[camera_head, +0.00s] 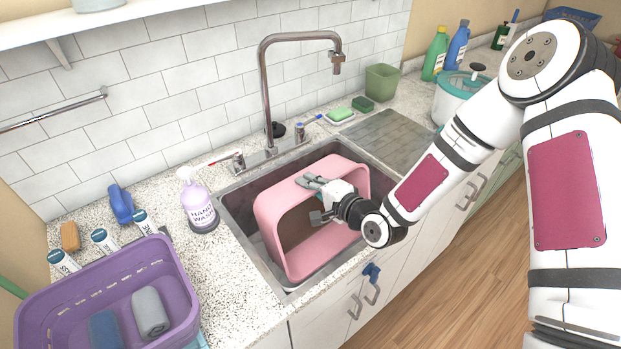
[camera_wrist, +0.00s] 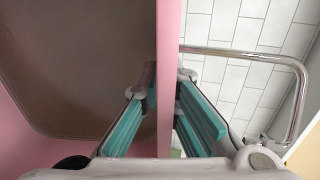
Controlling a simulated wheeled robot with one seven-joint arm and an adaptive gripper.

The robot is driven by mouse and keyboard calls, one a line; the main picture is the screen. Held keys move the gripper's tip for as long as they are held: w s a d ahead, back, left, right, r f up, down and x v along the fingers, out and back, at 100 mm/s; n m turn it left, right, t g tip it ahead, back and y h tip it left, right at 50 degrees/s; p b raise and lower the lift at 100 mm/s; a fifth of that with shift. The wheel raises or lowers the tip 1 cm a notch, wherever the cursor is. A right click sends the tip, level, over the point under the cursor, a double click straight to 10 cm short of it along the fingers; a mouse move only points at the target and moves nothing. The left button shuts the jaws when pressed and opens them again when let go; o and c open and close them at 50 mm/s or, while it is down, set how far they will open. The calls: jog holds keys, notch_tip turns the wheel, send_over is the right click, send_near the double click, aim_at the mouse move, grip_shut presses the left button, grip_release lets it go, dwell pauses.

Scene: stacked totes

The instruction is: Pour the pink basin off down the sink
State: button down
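The pink basin (camera_head: 283,232) is tipped steeply onto its side in the sink (camera_head: 233,205), its open side turned toward the front of the counter. A brown area shows inside it; I cannot tell whether this is liquid or the basin's bottom. My gripper (camera_head: 313,198) is shut on the basin's upper wall, one finger on each side. In the wrist view the pink wall (camera_wrist: 170,75) runs between the two teal finger pads (camera_wrist: 165,85), with the brown area to its left.
The tap (camera_head: 267,90) arches behind the basin. A hand wash bottle (camera_head: 198,205) stands left of the sink, and a purple basket (camera_head: 165,262) sits at the front left. A green sponge (camera_head: 340,114), green container (camera_head: 381,82) and drainboard (camera_head: 385,135) lie to the right.

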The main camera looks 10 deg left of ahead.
jog(key=w+a+f, duration=0.1)
jog(key=w+a+g+h+b, duration=0.1)
jog(key=w+a+f+g+h, duration=0.1)
jog(key=shift+w+a+f, duration=0.1)
jog(key=shift+a+f, duration=0.2)
jog(key=shift+a, duration=0.05)
jog(key=w+a+f+g+h+b, duration=0.2)
jog(key=a+f+g+h+b, duration=0.1)
jog(key=f+b, duration=0.4)
jog(key=w+a+f+g+h+b, duration=0.3)
jog(key=f+b, duration=0.4)
jog(key=f, duration=0.5)
jog(key=a+h, duration=0.1)
jog(key=h, duration=0.1)
jog(key=shift+w+f+g+h+b, duration=0.25)
jog(key=shift+f+g+h+b, duration=0.05)
jog(key=shift+f+g+b, duration=0.1)
jog(key=shift+r, duration=0.1)
jog(key=c, duration=1.7)
grip_release()
jog(key=r, duration=0.4)
jog(key=d+r, duration=0.1)
jog(key=r, duration=0.3)
jog(key=s+r, duration=0.1)
jog(key=r, duration=0.3)
jog(key=shift+d, duration=0.15)
